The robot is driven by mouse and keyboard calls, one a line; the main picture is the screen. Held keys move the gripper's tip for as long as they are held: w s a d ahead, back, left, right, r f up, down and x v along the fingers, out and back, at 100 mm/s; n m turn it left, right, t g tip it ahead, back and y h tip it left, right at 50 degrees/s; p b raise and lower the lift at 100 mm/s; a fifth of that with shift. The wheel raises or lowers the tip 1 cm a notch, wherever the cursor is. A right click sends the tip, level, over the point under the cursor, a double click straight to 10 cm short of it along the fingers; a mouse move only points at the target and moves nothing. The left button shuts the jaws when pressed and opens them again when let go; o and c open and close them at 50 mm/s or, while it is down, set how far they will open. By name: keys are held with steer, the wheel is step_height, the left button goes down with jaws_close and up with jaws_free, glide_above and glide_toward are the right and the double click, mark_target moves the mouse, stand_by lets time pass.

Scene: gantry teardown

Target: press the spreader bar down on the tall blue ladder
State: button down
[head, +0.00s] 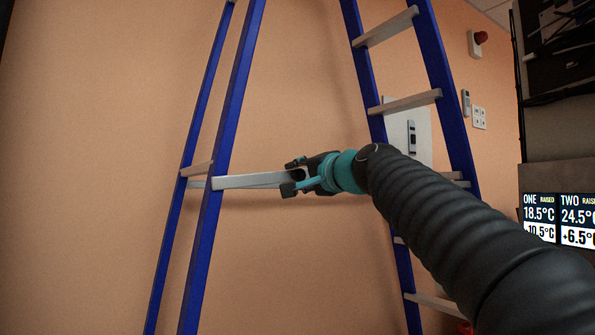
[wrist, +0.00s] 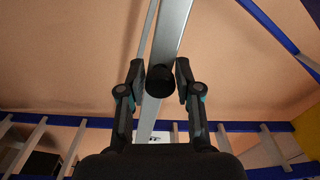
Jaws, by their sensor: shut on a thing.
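The tall blue ladder (head: 206,245) stands open in an A shape, its blue legs on both sides of the head view. The pale grey spreader bar (head: 248,180) runs nearly level from the left leg to my gripper (head: 291,178). In the wrist view the bar (wrist: 172,35) passes between the fingers of my gripper (wrist: 160,78), with a round black piece (wrist: 160,82) on it. My gripper is shut on the bar around this piece. My gripper and arm hide the bar's right part in the head view.
Ladder rungs (head: 405,103) cross the right legs. An orange wall (head: 90,180) stands close behind, with a pale panel (head: 424,135) and a red-topped device (head: 476,42). A temperature display (head: 557,218) is at the right edge.

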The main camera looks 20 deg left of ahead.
steer(key=shift+w+f+m, duration=0.1)
steer(key=shift+f+m, duration=0.5)
steer(key=shift+f, duration=0.55)
steer(key=c, duration=0.9)
jaws_free()
steer(key=shift+r, duration=0.15)
steer(key=shift+s+d, duration=0.2)
steer(key=v, duration=1.1)
steer(key=shift+d, duration=0.25)
steer(key=shift+s, duration=0.2)
